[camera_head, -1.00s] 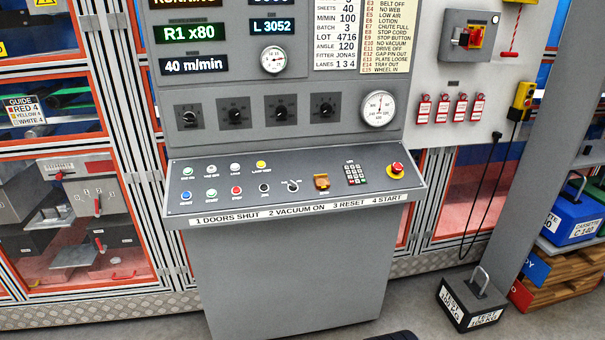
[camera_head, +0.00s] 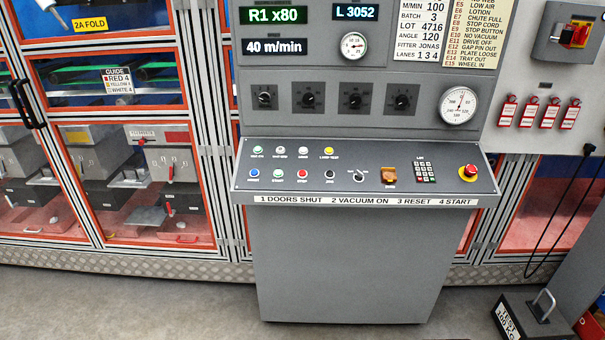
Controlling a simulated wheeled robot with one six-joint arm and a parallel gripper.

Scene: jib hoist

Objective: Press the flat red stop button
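The flat red stop button (camera_head: 302,174) sits in the lower row on the sloping console desk (camera_head: 450,187), between a green button (camera_head: 278,174) and a black button (camera_head: 329,174). A small label lies under it, too small to read surely. My gripper is not in view.
A blue button (camera_head: 253,173), a rotary switch (camera_head: 358,176), an orange-brown part (camera_head: 389,175) and a keypad (camera_head: 425,172) share the desk. A test weight (camera_head: 535,318) stands on the floor at right. Floor before the console is clear.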

